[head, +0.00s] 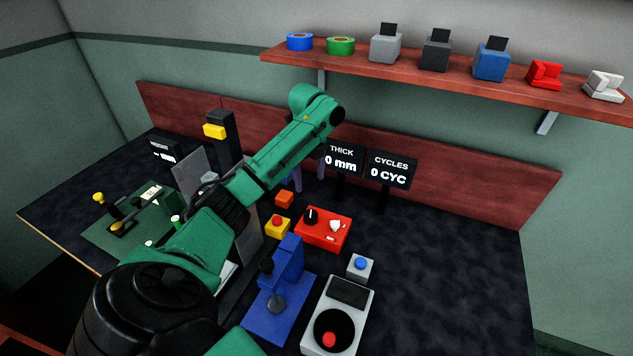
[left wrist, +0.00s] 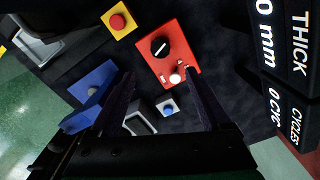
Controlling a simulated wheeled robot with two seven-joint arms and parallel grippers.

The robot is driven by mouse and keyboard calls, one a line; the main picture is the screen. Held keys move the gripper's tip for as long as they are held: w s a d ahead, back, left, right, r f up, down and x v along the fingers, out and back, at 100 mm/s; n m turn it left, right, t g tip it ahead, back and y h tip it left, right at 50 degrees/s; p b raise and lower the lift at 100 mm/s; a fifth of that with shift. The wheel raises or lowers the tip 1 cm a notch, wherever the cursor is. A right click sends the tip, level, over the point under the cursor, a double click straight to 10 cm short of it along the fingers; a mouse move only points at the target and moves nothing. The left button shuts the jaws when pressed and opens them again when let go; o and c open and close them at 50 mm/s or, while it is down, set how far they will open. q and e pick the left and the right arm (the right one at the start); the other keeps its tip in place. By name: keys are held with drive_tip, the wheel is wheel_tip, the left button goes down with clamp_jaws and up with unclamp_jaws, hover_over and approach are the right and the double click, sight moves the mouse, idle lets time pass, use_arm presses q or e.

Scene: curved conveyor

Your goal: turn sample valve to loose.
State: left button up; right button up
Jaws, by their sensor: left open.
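A red box (head: 316,240) stands on the dark table, with a black round knob (head: 311,215) and a white knob (head: 335,226) on top. No label that I can read says which is the sample valve. In the left wrist view the black knob (left wrist: 160,47) carries a light line, and the white knob (left wrist: 175,78) is nearer my gripper. My left gripper (head: 309,174) is open and empty behind the red box, partly hidden by my arm. In the wrist view its dark fingers (left wrist: 160,76) spread either side of the white knob, apparently apart from it. My right gripper is out of view.
A yellow box with a red button (head: 277,226), a blue press (head: 280,285), a blue-button box (head: 360,267) and a white device (head: 340,318) stand around the red box. Displays read THICK 0 mm (head: 342,159) and CYCLES 0 CYC (head: 390,169). The right of the table is clear.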

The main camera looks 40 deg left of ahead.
sight(311, 214)
use_arm(q)
wheel_tip(311, 214, down, 14)
drive_tip(key=shift+f+p, duration=0.1)
drive_tip(key=shift+p, duration=0.45)
clamp_jaws()
